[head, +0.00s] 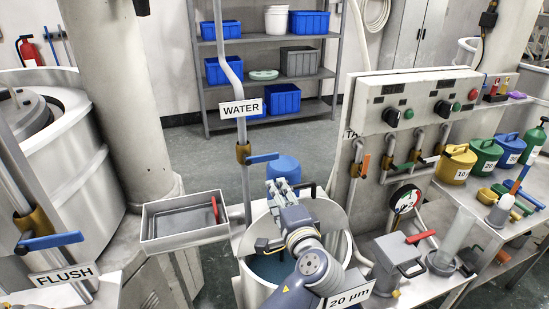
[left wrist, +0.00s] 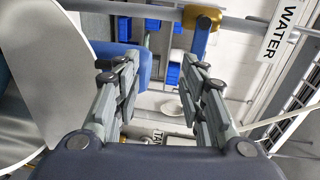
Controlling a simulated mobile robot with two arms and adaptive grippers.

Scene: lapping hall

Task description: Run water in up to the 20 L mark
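The water pipe carries a WATER sign (head: 240,109) and a brass valve (head: 243,153) with a blue lever (head: 263,158) pointing right. The sign (left wrist: 281,30) and valve (left wrist: 203,38) also show in the left wrist view. Below stands a round white tank (head: 246,285) labelled 20 µm (head: 349,297). Its inside looks blue-grey; I can make out no 20 L mark. My left gripper (head: 281,186) is above the tank, below and right of the lever, apart from it. In the left wrist view its fingers (left wrist: 160,75) are spread and empty. My right gripper is not in view.
A grey tray (head: 152,229) is left of the tank. A FLUSH valve lever (head: 50,241) is at far left. At right are a control panel (head: 420,88), a gauge (head: 405,198) and several coloured jugs (head: 455,164). A blue drum (head: 283,167) stands behind the tank.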

